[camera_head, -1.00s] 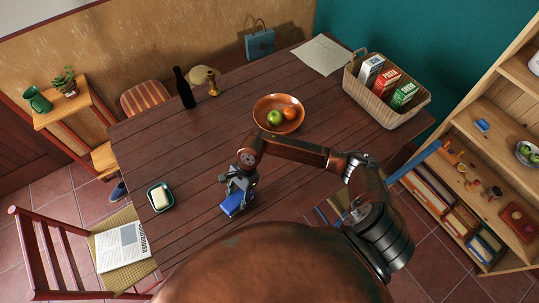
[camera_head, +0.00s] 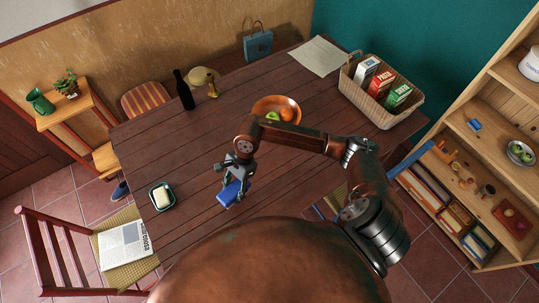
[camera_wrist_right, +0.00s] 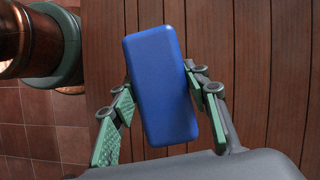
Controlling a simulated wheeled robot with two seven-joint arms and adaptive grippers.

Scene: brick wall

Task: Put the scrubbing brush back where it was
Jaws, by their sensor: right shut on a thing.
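The scrubbing brush shows as a blue block (camera_head: 231,194) above the near left part of the dark wooden table (camera_head: 190,150). My right gripper (camera_head: 236,183) is shut on it. In the right wrist view the brush's smooth blue face (camera_wrist_right: 160,84) sits, slightly tilted, between the green finger pads of the right gripper (camera_wrist_right: 158,108). No bristles show. I cannot tell how high it is above the table. My left gripper is not in view.
A dish with a pale block (camera_head: 163,196) lies left of the brush. The table's left middle is clear.

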